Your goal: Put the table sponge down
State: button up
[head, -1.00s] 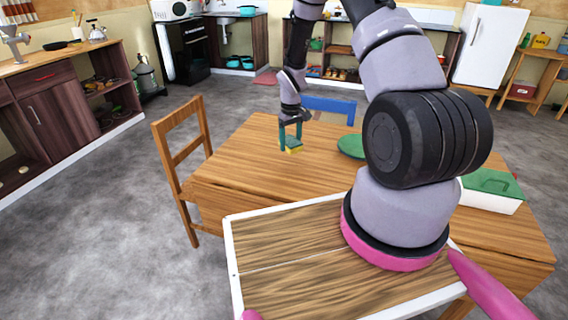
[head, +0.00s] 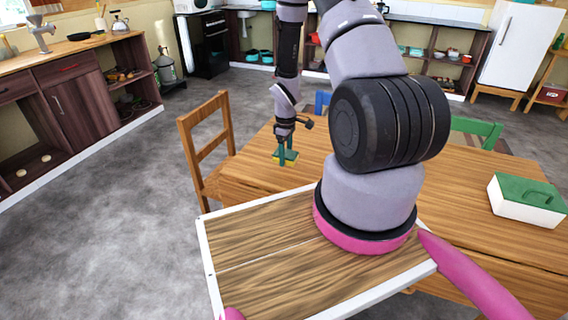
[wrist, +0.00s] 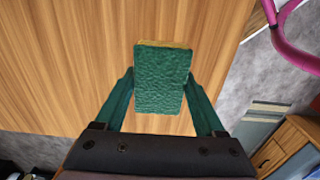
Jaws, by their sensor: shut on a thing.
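The sponge is green on top with a yellow layer beneath; it shows in the head view (head: 286,158) and in the wrist view (wrist: 162,85). My gripper (head: 286,154) is shut on the sponge, one green finger on each side of it. In the wrist view my gripper (wrist: 162,98) points down over the wooden table (wrist: 60,60). The sponge is low at the tabletop, near the table's left part in the head view (head: 455,190). I cannot tell whether its underside touches the wood.
A white box with a green lid (head: 527,200) stands on the table's right side. A wooden chair (head: 207,140) is at the table's left and a green chair (head: 476,130) behind it. Bare tabletop surrounds the sponge.

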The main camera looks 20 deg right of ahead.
jog(key=shift+d+f, duration=0.1)
jog(key=shift+f, duration=1.8)
jog(key=shift+f, duration=0.1)
jog(key=o, duration=1.3)
notch_tip(320, 180, up, 12)
jog(key=shift+r, duration=0.2)
notch_tip(320, 180, up, 13)
jog(key=m+t, duration=0.2)
jog(key=m, duration=0.1)
notch_tip(320, 180, up, 13)
jog(key=m+t, duration=0.1)
jog(key=m, duration=0.2)
send_over(286, 169)
jog(key=s+a, duration=0.2)
jog(key=s, duration=0.2)
jog(key=s+a+r+m+t+y, duration=0.1)
jog(key=s+a+r+m+t, duration=0.1)
jog(key=s+r, duration=0.6)
jog(key=s+a+r+m+t+y, duration=0.1)
jog(key=s+a+r+m, duration=0.3)
jog(key=s+r, duration=0.4)
jog(key=shift+s+m+t, duration=0.4)
jog(key=shift+m+t, duration=0.2)
jog(key=shift+r, duration=0.1)
